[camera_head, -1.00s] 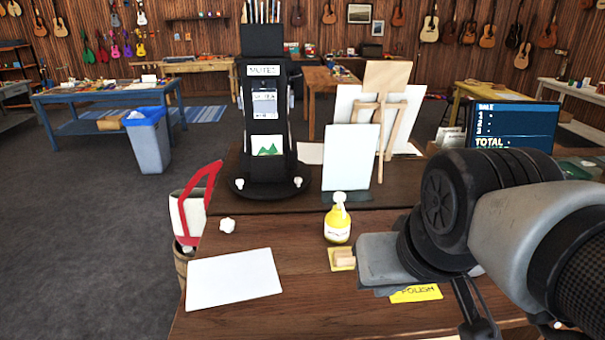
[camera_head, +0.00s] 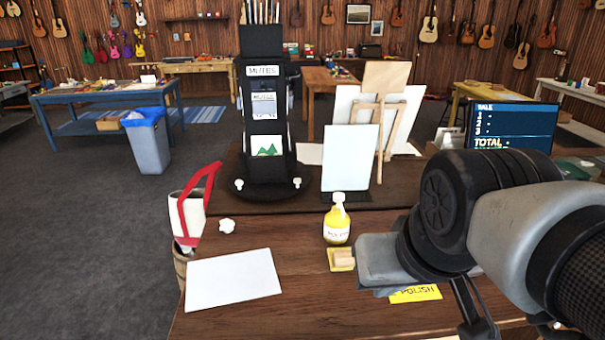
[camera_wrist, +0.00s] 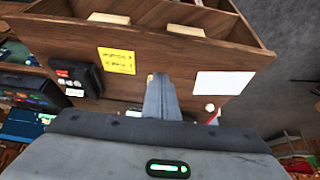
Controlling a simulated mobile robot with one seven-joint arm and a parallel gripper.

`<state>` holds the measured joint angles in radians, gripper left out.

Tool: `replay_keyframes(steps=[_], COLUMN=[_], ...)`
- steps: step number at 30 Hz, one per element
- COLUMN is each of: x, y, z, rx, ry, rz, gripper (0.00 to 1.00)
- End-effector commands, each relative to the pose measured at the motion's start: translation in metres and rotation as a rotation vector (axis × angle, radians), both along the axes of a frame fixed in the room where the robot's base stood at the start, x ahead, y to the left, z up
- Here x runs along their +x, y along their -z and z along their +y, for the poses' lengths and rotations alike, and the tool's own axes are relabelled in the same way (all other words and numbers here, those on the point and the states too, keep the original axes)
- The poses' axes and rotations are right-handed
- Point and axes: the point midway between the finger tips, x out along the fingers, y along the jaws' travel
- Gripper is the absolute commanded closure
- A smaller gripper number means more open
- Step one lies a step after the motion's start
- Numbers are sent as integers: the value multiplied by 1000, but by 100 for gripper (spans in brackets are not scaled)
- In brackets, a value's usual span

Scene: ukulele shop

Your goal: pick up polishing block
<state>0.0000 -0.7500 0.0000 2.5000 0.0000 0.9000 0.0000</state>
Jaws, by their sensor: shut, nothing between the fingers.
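The polishing block (camera_head: 344,257) looks like a small tan block lying on a yellow pad (camera_head: 335,267) on the wooden counter. It sits just left of the grey end of my arm in the head view. In the wrist view my gripper (camera_wrist: 160,80) is shut and empty, its fingers pointing toward the counter. A small yellowish bit (camera_wrist: 150,77) shows beside the fingertips, and the rest of the block and pad seems hidden behind them. My fingers are not clearly visible in the head view. I cannot tell how high they are above the block.
A yellow bottle (camera_head: 337,222) stands just behind the block. A yellow POLISH card (camera_head: 416,293) lies to the right, under my arm. A white sheet (camera_head: 233,280) lies to the left. A black display stand (camera_head: 264,120) and a white panel (camera_head: 348,160) stand farther back.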

Motion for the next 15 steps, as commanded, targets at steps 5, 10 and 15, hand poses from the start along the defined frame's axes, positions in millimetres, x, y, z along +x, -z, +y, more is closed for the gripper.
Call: replay_keyframes(steps=[5, 10, 15], x=[0, 7, 52], y=[0, -2, -6], z=[0, 0, 1], rx=[0, 4, 17], ry=[0, -2, -7], rz=[0, 5, 34], gripper=[100, 76, 48])
